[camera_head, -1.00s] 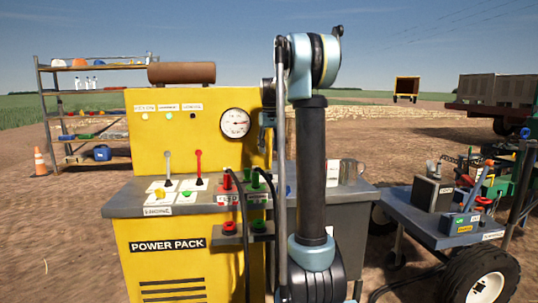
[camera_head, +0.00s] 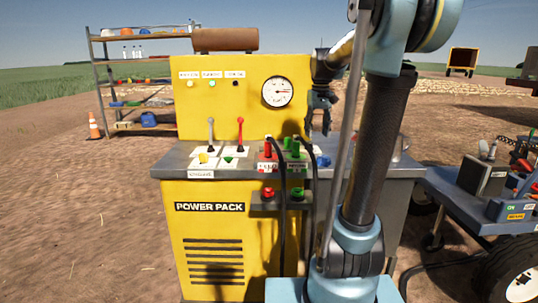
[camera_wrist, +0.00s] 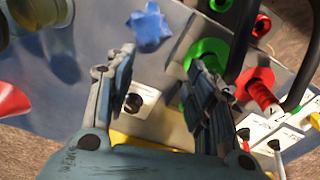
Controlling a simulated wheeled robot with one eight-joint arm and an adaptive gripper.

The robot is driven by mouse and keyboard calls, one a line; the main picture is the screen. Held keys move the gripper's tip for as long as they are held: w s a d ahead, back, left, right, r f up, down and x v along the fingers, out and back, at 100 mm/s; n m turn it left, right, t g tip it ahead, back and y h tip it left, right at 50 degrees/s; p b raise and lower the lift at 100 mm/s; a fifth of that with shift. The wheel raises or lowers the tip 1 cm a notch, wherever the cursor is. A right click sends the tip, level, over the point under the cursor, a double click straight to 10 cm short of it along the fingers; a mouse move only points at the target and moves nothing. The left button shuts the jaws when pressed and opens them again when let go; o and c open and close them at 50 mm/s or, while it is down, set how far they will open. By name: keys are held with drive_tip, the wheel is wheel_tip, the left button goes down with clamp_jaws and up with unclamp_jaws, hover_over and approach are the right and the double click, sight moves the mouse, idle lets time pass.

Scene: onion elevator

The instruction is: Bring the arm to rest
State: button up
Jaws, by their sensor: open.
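My gripper (camera_head: 320,126) hangs in front of the right end of the yellow power pack's upright panel (camera_head: 215,115), above the grey worktop. My arm crosses the front of the view and hides part of the worktop. In the wrist view my gripper (camera_wrist: 162,75) is open, with nothing between its two fingers. Beyond the fingers lie a blue star-shaped knob (camera_wrist: 150,27) and a black knob on a white plate (camera_wrist: 138,101). A green fitting (camera_wrist: 210,53) is close beside the right finger in the picture; I cannot tell whether they touch.
Red and green couplings (camera_head: 268,148) with black hoses stand on the worktop, left of my arm. A cart (camera_head: 470,205) with tools stands at right, a shelf (camera_head: 105,85) at back left. Open dirt lies at left.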

drive_tip(key=s+f+m, duration=0.1)
drive_tip(key=s+f, duration=1)
drive_tip(key=s, duration=0.3)
drive_tip(key=s+f+m+t, duration=0.1)
drive_tip(key=s+f, duration=0.9)
drive_tip(key=s, duration=0.4)
drive_tip(key=shift+s+f, duration=0.25)
drive_tip(key=shift+f, duration=0.15)
drive_tip(key=shift+w+f, duration=0.2)
drive_tip(key=shift+w, duration=0.25)
